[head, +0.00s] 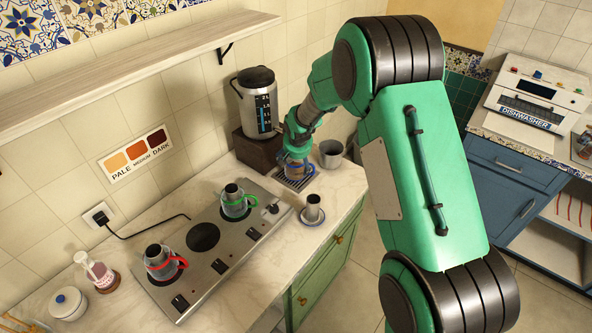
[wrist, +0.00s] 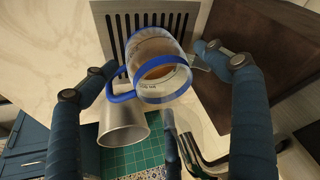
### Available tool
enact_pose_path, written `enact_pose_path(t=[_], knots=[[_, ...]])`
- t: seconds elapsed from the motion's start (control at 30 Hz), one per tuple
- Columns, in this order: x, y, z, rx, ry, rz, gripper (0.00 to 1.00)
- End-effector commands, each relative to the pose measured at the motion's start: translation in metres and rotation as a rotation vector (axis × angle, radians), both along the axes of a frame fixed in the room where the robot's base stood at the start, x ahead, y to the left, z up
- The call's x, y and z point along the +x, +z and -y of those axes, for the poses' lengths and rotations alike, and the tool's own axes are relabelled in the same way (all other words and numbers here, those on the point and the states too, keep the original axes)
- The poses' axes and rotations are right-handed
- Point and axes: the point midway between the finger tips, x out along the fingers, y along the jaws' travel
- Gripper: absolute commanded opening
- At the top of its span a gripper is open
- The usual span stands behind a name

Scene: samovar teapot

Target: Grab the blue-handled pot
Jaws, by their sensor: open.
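The blue-handled pot (wrist: 160,62) is a clear glass vessel with blue bands, a blue handle and some brown liquid inside. It sits over a slatted drip tray (wrist: 118,42) in the wrist view, with its handle toward the left. In the head view the pot (head: 299,170) is partly hidden under my gripper (head: 294,154), in front of the urn.
A metal cup (wrist: 122,122) stands close beside the pot, also in the head view (head: 331,153). The urn (head: 258,103) stands on a dark wooden block (head: 258,150). A cooktop (head: 205,240) holds green-handled (head: 236,203) and red-handled (head: 160,262) pots. A small cup (head: 313,209) sits nearby.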

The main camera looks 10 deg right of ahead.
Motion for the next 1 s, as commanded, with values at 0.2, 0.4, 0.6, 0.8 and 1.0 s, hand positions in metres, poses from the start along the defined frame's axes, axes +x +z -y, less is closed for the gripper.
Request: enact_pose_path(t=[0.2, 0.4, 0.6, 0.8, 1.0], knots=[[0.009, -0.020, 0.000, 0.000, 0.000, 0.001, 0.87], [0.010, -0.023, 0.000, 0.000, 0.000, 0.001, 0.87], [0.010, -0.023, 0.000, 0.000, 0.000, 0.001, 0.87], [0.010, -0.023, 0.000, 0.000, 0.000, 0.001, 0.87], [0.010, -0.023, 0.000, 0.000, 0.000, 0.001, 0.57]])
